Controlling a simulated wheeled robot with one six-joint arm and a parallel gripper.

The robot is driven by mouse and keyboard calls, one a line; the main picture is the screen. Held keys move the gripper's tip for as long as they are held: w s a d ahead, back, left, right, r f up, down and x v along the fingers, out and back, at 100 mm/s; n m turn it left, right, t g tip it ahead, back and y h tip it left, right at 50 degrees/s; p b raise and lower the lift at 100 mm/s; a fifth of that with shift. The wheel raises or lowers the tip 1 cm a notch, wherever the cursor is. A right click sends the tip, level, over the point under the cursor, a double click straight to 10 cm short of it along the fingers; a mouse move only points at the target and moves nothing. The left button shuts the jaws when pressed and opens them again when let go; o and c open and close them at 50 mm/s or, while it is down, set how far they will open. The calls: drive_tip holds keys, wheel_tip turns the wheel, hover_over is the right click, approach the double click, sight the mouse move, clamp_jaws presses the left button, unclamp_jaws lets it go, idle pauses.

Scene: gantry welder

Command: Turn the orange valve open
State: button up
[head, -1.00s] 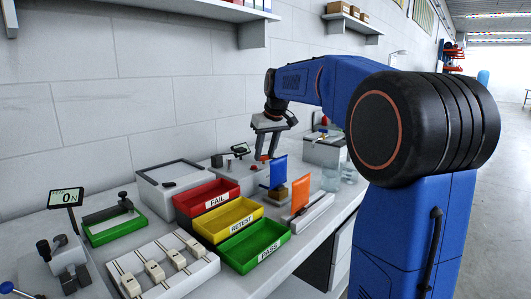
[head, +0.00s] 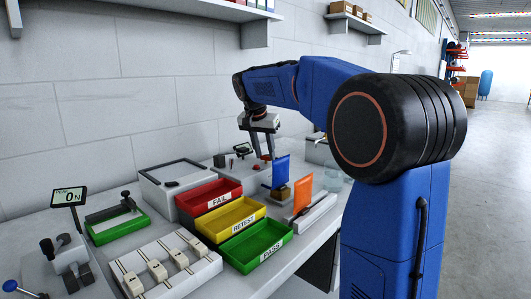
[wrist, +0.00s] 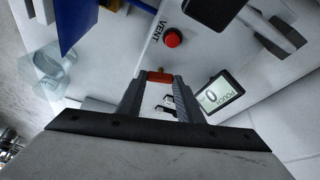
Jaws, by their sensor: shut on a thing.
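In the head view my gripper (head: 267,157) points down at the back of the bench, behind the blue panel (head: 281,171); the valve is too small to make out there.
A red button (wrist: 173,38) beside the word VENT and a small display (wrist: 218,94) reading 0 lie close to my gripper. A clear jar (wrist: 52,70) stands at the left. Red (head: 188,208), yellow and green bins and an orange panel (head: 303,193) are in front.

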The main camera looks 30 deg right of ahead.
drive_tip(key=shift+w+a+m+g, duration=0.1)
drive_tip(key=shift+m+g, duration=0.4)
drive_tip(key=shift+m, duration=1.1)
drive_tip(key=shift+h, duration=0.3)
drive_tip(key=o, duration=1.1)
drive_tip(key=v, duration=1.7)
drive_tip(key=shift+w+r, duration=0.1)
drive_tip(key=shift+r, duration=0.05)
